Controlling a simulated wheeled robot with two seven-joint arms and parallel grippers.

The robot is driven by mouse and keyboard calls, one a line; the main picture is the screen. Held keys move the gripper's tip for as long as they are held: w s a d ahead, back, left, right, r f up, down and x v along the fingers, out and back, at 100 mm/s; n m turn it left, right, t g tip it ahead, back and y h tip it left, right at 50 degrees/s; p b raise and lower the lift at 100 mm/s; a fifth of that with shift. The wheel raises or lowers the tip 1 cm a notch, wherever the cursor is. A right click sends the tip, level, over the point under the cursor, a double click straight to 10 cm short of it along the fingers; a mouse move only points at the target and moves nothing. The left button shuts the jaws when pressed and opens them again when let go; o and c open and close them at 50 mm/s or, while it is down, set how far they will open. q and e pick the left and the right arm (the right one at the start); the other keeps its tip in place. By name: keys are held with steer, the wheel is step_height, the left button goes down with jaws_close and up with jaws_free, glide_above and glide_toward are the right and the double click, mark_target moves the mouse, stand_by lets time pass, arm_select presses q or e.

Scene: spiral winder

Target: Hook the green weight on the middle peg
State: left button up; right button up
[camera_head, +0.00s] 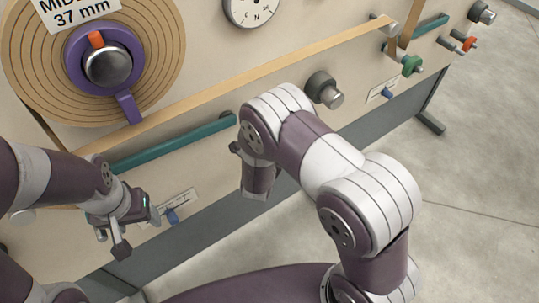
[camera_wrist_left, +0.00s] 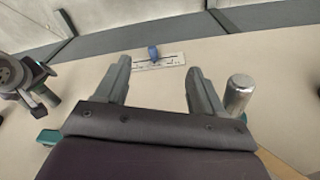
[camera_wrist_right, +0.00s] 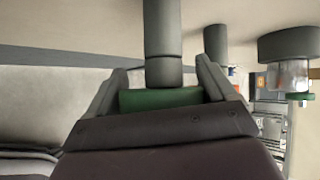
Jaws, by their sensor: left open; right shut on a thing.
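My right gripper (camera_wrist_right: 162,72) is shut on a green piece (camera_wrist_right: 160,98), which spans the space between its fingers in the right wrist view. This looks like the green weight, but only part of it shows. A dark grey cylinder (camera_wrist_right: 163,40) stands just beyond it, in line with the fingers; I cannot tell whether they touch. In the head view my right arm hides its gripper and the held piece. My left gripper (camera_head: 138,231) is open and empty, low in front of the panel. Its two spread fingers show in the left wrist view (camera_wrist_left: 158,85). I cannot tell which peg is the middle one.
The panel holds a large tan spiral reel (camera_head: 150,60) with a purple hub, a tan strip (camera_head: 250,75), a teal bar (camera_head: 175,145), a grey knob (camera_head: 323,90), a dial (camera_head: 250,8) and blue sliders (camera_head: 172,216). Two more grey cylinders (camera_wrist_right: 215,45) stand right of the right gripper. The floor is clear.

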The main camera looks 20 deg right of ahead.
steer(key=o, duration=1.8)
steer(key=shift+o, duration=0.2)
steer(key=shift+s+r, duration=0.1)
